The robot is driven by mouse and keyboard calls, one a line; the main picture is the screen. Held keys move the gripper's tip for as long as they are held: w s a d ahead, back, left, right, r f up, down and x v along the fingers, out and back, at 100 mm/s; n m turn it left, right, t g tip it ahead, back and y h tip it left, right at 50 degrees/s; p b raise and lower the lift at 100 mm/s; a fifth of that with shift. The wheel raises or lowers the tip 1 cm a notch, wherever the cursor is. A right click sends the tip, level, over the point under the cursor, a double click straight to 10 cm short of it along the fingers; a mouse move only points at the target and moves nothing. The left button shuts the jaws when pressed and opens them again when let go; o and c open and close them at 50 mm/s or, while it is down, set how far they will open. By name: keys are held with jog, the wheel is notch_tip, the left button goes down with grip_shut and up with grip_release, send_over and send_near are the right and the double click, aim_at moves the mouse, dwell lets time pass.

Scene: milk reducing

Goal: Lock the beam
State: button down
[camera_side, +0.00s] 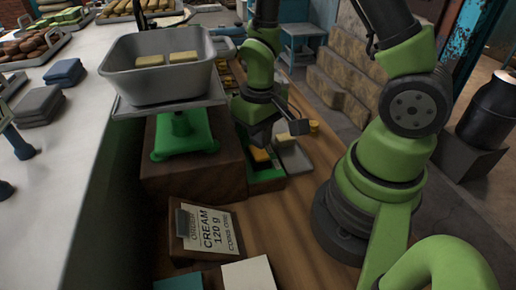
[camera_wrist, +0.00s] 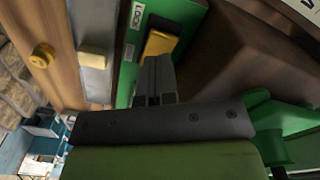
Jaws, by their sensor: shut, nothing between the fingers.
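The balance has a green stand (camera_side: 183,138) on a dark wooden block, with a grey metal pan (camera_side: 157,85) on top holding two pale yellow blocks (camera_side: 184,57). Beside it is a low green base (camera_side: 266,175) with a yellow lever (camera_side: 260,154). In the wrist view, the yellow lever (camera_wrist: 160,44) lies by a white label reading LOCK (camera_wrist: 137,16); a second, smaller label is unreadable. My gripper (camera_side: 259,141) is shut and empty, pointing down just over the lever. In the wrist view its fingertips (camera_wrist: 157,62) are right at the lever's near end; whether they touch, I cannot tell.
A grey plate (camera_side: 293,158) with a pale block (camera_wrist: 92,57) lies beside the green base. A yellow knob-like piece (camera_wrist: 42,55) is on the wooden table. An order sign reading CREAM 120 g (camera_side: 206,232) stands in front. Bare wood lies to the sign's right.

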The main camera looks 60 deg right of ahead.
jog(key=shift+f, duration=1.4)
dwell(0.4)
jog(key=shift+r, duration=3.55)
notch_tip(320, 180, up, 4)
jog(key=s+m, duration=0.2)
notch_tip(320, 180, up, 13)
jog(key=t+y, duration=0.2)
jog(key=t, duration=0.5)
send_over(260, 154)
jog(key=s+a, duration=0.4)
jog(key=s, duration=0.3)
jog(key=shift+s+a+r+n, duration=0.2)
jog(key=shift+s+r+n, duration=0.15)
jog(key=shift+n, duration=0.15)
